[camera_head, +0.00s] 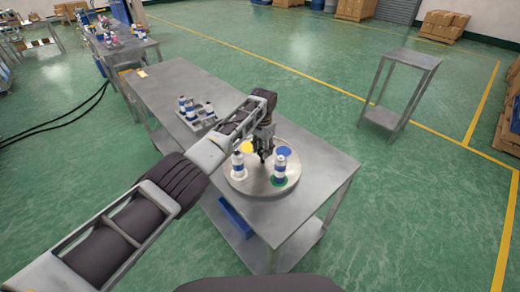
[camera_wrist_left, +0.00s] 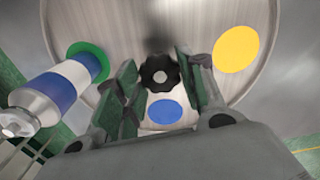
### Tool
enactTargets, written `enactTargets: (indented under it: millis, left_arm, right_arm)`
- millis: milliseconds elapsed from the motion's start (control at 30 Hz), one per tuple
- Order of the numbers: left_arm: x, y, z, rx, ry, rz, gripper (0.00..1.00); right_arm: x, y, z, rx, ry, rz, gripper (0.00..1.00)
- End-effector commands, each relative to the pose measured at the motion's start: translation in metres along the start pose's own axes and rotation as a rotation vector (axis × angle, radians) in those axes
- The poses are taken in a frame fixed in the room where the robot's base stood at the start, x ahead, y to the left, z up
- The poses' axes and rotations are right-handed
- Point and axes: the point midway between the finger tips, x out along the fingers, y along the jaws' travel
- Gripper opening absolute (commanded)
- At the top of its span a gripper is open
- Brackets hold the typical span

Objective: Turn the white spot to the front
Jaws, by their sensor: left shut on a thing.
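The round metal turntable (camera_head: 260,188) lies on the near end of the steel table. A yellow spot (camera_head: 247,146) is at its back left and a blue spot (camera_head: 285,151) at its back right. A green spot (camera_head: 278,181) lies at front right under a white-and-blue can (camera_head: 280,170). Another such can (camera_head: 238,168) stands upright at front left, on what looks like the white spot, mostly hidden. My left gripper (camera_head: 263,152) points down at the turntable's middle, shut on the black knob (camera_wrist_left: 159,73), with a finger on each side. My right gripper is out of view.
A tray with several cans (camera_head: 196,114) stands farther back on the steel table (camera_head: 170,85). A blue bin (camera_head: 236,220) sits on the lower shelf. A small empty metal stand (camera_head: 405,60) is at the right, with free floor between.

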Motion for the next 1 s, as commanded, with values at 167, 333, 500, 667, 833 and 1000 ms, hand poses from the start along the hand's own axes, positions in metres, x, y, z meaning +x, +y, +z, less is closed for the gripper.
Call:
enactTargets:
  millis: [167, 333, 500, 667, 833, 1000]
  left_arm:
    - [-0.0003, 0.0034, -0.0028, -0.060, 0.001, 0.002, 0.00]
    - [-0.0005, 0.0047, -0.0041, -0.097, 0.002, 0.003, 0.00]
    - [-0.0003, 0.0050, -0.0045, -0.116, 0.001, 0.002, 0.00]
    - [-0.0003, 0.0049, -0.0046, -0.120, 0.002, 0.002, 0.00]
    - [-0.0004, 0.0048, -0.0046, -0.120, 0.002, 0.002, 0.00]
    - [-0.0004, 0.0047, -0.0046, -0.120, 0.002, 0.002, 0.51]
  right_arm:
    - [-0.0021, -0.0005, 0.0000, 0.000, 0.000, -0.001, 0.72]
    - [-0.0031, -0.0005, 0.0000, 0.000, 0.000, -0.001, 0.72]
    - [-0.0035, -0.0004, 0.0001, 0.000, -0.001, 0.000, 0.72]
    - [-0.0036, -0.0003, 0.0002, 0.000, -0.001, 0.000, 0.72]
    - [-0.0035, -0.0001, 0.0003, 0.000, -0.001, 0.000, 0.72]
    - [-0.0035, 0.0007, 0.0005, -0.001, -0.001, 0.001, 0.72]
